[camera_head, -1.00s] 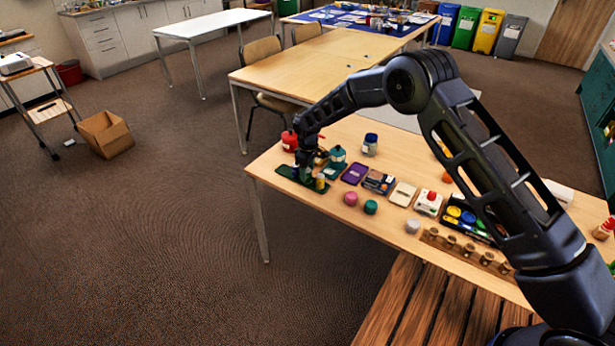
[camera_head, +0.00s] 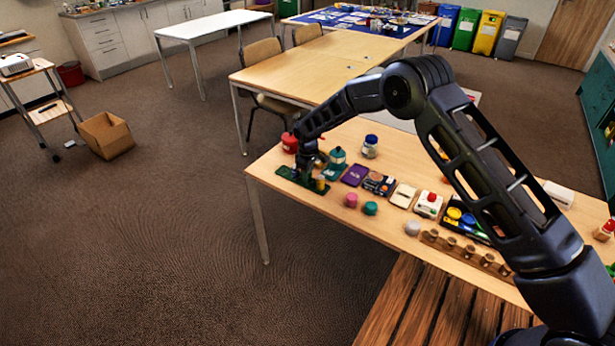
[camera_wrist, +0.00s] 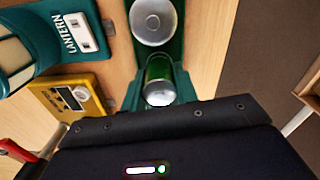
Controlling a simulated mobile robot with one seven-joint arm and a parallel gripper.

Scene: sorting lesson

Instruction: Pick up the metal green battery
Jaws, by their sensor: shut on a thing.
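The metal green battery (camera_wrist: 159,80) shows in the wrist view, with a green side and a silver end, right at the edge of my gripper's dark body. My gripper (camera_head: 305,172) is shut on it, over the dark green tray (camera_head: 288,174) at the table's left end. A second round silver-topped thing (camera_wrist: 152,18) sits in the tray beyond the battery. In the head view my gripper covers the battery, and I cannot tell whether it is clear of the tray.
A teal lantern (camera_wrist: 62,38) and a yellow meter (camera_wrist: 68,98) stand close beside the tray. A red container (camera_head: 289,143), a purple case (camera_head: 355,175) and pink and green jars line the table. Open floor lies left of the table; a cardboard box (camera_head: 106,136) stands there.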

